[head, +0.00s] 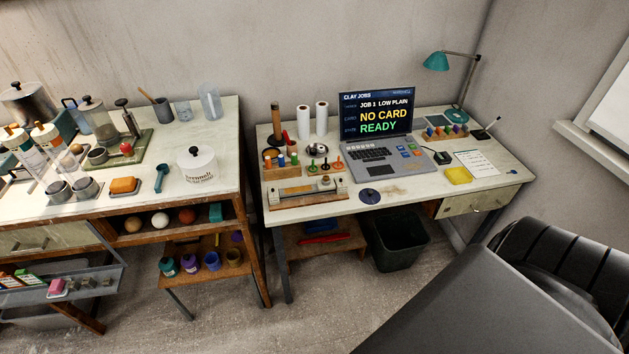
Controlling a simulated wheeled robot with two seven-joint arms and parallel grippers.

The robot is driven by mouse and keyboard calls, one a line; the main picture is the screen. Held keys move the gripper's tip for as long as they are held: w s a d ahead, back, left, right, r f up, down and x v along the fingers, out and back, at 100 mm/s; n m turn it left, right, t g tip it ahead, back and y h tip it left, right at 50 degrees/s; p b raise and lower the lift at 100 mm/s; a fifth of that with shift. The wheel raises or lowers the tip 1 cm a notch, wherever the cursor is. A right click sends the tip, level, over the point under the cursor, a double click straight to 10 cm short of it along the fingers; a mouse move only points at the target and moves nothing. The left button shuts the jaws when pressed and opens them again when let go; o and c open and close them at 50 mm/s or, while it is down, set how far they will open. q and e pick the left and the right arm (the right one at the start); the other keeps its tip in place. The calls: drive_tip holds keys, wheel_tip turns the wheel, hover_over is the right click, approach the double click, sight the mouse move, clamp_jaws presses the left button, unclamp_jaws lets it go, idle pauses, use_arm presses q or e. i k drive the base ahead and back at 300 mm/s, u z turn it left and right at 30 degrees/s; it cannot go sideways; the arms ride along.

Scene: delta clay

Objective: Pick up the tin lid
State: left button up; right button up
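A white round container (198,175) stands near the right end of the left bench. Its white lid (196,157) has a dark knob and sits on top. A large grey metal pot (27,104) with a knobbed lid stands at the back left. I cannot tell which of these lids is the tin lid. Neither of my grippers is in view.
A laptop (377,125) stands on the right desk (416,186), reading "NO CARD" and "READY". A black bin (397,244) stands below. A gap separates bench and desk.

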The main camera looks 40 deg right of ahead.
sight(368, 195)
drive_tip(key=u, duration=0.8)
drive_tip(key=i, duration=1.1)
drive_tip(key=z, duration=2.2)
